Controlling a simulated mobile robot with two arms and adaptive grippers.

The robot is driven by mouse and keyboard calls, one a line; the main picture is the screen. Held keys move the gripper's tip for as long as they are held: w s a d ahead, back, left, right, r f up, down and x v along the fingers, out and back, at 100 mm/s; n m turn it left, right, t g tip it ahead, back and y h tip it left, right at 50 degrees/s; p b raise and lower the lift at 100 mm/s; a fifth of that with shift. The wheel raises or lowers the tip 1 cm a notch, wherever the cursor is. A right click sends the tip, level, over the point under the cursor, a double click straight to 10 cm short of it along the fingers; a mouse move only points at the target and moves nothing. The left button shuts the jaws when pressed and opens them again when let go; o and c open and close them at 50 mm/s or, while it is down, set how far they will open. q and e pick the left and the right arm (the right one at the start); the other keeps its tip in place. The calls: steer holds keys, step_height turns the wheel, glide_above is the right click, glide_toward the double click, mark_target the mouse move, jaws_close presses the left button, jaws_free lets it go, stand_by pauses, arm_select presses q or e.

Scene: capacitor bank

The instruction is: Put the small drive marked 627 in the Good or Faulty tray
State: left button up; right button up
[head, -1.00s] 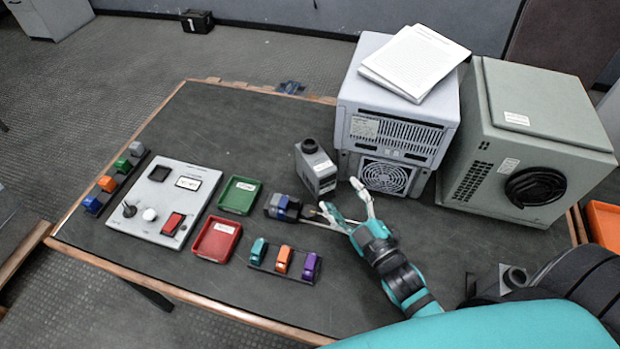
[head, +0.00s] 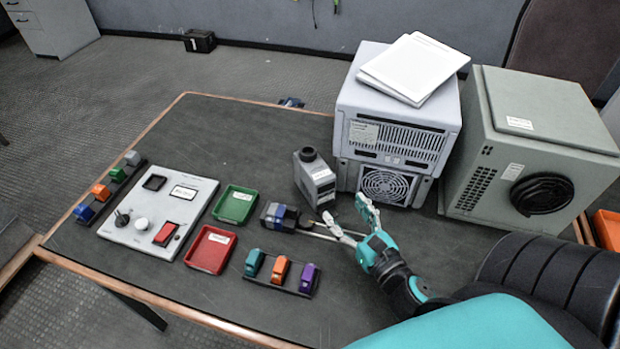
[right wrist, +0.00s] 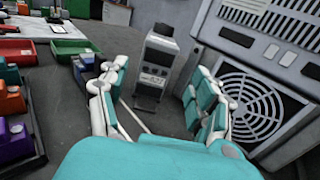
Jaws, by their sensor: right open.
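The small drive (head: 315,179) is a grey upright box with a dark round top and a pale label. It stands on the table left of the large grey fan unit. In the right wrist view the drive (right wrist: 154,68) is straight ahead, its label small and blurred. My right gripper (head: 346,212) is open and empty, its fingers pointing at the drive from the near side, apart from it. In the wrist view the drive shows between and beyond the fingers. The green tray (head: 251,206) and red tray (head: 227,261) lie to the left with white labels, both empty. My left gripper is out of view.
A blue-and-grey device (head: 279,214) with thin probe-like rods lies between the trays and my gripper. The fan unit (head: 346,109) stands close right of the drive. A rack (head: 276,288) of coloured blocks and a control panel (head: 181,234) are at left.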

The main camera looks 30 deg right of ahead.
mark_target(315, 172)
steer(key=w+p, duration=0.1)
steer(key=w, duration=0.8)
steer(key=w+d+p, duration=0.1)
steer(key=w, duration=0.4)
steer(key=shift+f+p, duration=0.15)
steer(key=shift+p, duration=0.15)
steer(key=shift+s, duration=0.1)
steer(key=c, duration=1.3)
jaws_close()
